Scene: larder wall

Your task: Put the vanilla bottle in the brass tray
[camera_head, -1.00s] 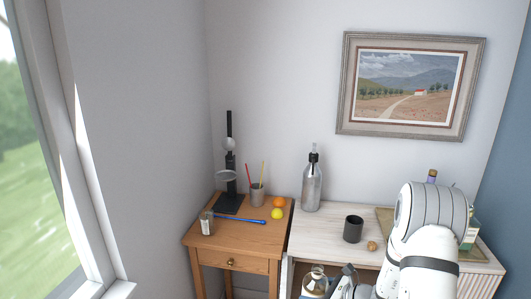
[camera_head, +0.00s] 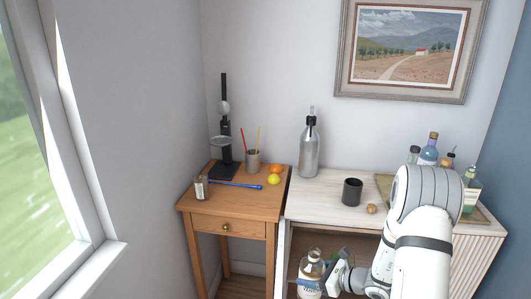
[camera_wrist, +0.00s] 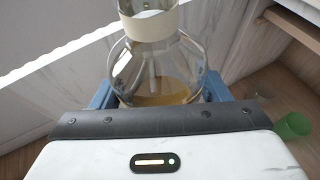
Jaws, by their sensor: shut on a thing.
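A clear glass bottle with amber liquid, which I take to be the vanilla bottle (camera_head: 310,271), is held upright in front of the open cabinet, below its top. Its label is too small to read. My gripper (camera_head: 328,273) is shut on it. In the wrist view the bottle (camera_wrist: 155,75) stands between the blue fingers of my gripper (camera_wrist: 158,92), its pale collar at the top. The brass tray (camera_head: 382,183) lies at the back right of the cabinet top. My arm hides part of it.
The tray holds a bluish bottle (camera_head: 428,153), a green bottle (camera_head: 471,191) and smaller ones. A dark cup (camera_head: 352,191), a walnut-like ball (camera_head: 371,209) and a tall grey bottle (camera_head: 309,150) stand on the cabinet top (camera_head: 320,200).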

